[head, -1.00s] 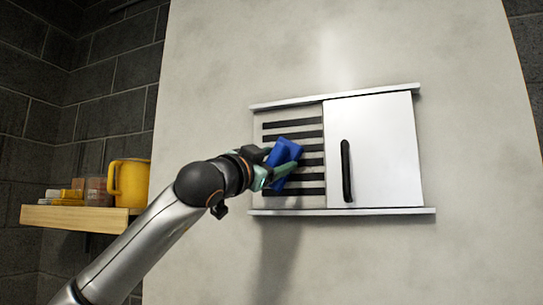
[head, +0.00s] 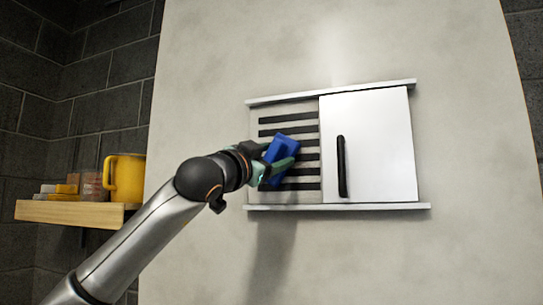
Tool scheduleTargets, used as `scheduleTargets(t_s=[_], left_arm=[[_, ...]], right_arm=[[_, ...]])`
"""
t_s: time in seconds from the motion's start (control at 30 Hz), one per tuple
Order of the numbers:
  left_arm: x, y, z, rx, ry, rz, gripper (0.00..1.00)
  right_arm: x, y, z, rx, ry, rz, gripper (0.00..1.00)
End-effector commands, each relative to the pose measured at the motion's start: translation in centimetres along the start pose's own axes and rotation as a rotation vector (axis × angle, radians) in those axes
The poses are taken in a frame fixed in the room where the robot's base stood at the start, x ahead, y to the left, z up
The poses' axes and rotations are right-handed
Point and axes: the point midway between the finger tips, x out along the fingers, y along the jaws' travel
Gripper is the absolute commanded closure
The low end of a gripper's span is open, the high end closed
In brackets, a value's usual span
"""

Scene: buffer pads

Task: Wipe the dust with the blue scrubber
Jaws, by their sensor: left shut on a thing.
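The blue scrubber (head: 282,152) is held in my left gripper (head: 277,163), which is shut on it. The scrubber is in front of the slatted vent (head: 290,119) on the pale wall and covers part of its middle slats. I cannot tell whether it touches the vent. The vent has several dark horizontal slots. No distinct dust shows on the vent; faint grey smudges mark the wall around it. My right gripper is not in view.
A white sliding door (head: 379,150) with a black vertical handle (head: 342,166) is right of the vent, between an upper rail (head: 330,92) and a lower rail (head: 340,207). At left, a wooden shelf (head: 70,212) holds a yellow pitcher (head: 126,180) and small items.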

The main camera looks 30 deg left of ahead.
Motion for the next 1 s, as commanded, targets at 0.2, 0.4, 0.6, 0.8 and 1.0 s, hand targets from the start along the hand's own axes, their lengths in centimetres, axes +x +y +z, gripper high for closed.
scheduleTargets(t_s=[0.2, 0.4, 0.6, 0.8, 1.0], left_arm=[[0.4, -0.1, 0.1, -0.001, 0.001, -0.001, 1.0], [0.8, -0.1, 0.3, -0.001, 0.001, -0.001, 1.0], [1.1, -0.1, 0.4, -0.001, 0.0, -0.001, 1.0], [1.2, 0.4, 0.2, -0.001, 0.002, 0.001, 1.0], [1.4, 1.8, -0.7, -0.001, 0.002, 0.001, 1.0]], right_arm=[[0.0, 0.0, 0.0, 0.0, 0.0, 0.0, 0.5], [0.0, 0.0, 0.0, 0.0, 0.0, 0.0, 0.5], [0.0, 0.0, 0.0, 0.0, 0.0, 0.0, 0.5], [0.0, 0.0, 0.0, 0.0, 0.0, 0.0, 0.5], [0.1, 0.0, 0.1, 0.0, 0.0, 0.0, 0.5]])
